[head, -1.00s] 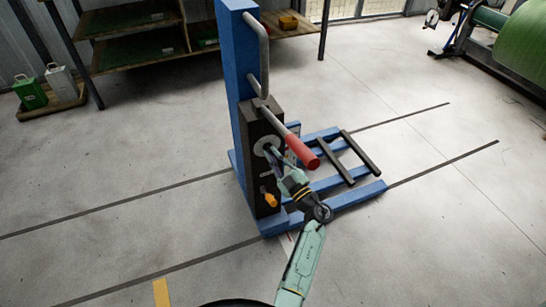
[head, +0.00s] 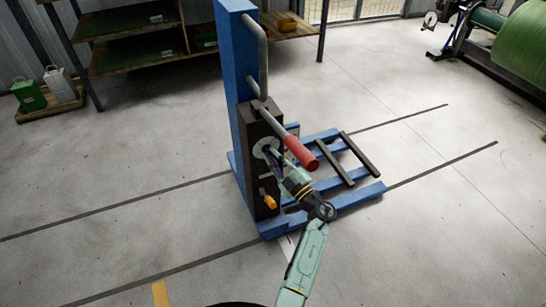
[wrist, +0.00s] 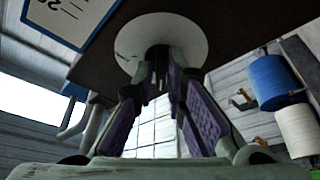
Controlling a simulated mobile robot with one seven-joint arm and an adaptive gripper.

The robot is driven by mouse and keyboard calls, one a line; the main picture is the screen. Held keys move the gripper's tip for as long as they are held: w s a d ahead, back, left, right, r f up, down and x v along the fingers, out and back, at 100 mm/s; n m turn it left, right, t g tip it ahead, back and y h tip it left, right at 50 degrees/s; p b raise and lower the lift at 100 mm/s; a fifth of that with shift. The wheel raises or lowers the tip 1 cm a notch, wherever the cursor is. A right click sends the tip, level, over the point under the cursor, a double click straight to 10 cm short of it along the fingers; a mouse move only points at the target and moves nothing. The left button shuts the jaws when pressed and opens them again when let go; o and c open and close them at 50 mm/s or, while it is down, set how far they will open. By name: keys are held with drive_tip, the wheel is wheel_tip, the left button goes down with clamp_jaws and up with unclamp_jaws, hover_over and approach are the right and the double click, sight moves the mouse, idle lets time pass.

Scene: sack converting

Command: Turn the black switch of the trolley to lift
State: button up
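The blue trolley (head: 233,70) stands upright in the middle of the head view, with a dark control box (head: 262,190) on its mast. A pale round dial plate (head: 262,146) is on the box; it also shows in the wrist view (wrist: 190,35). The black switch (wrist: 158,54) stands out from the plate's centre. My gripper (head: 273,153) is at the plate. In the wrist view its two fingers (wrist: 159,72) converge with their tips on either side of the switch and appear closed on it. The tips and switch partly merge in shadow.
A red-gripped lever (head: 302,152) juts out just above my gripper. A yellow-orange handle (head: 269,200) is below on the box. A label plate (wrist: 72,15) is beside the dial. Blue forks (head: 345,203) extend right.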

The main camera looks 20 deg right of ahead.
drive_tip(key=o, duration=0.3)
drive_tip(key=v, duration=1.2)
idle(0.3)
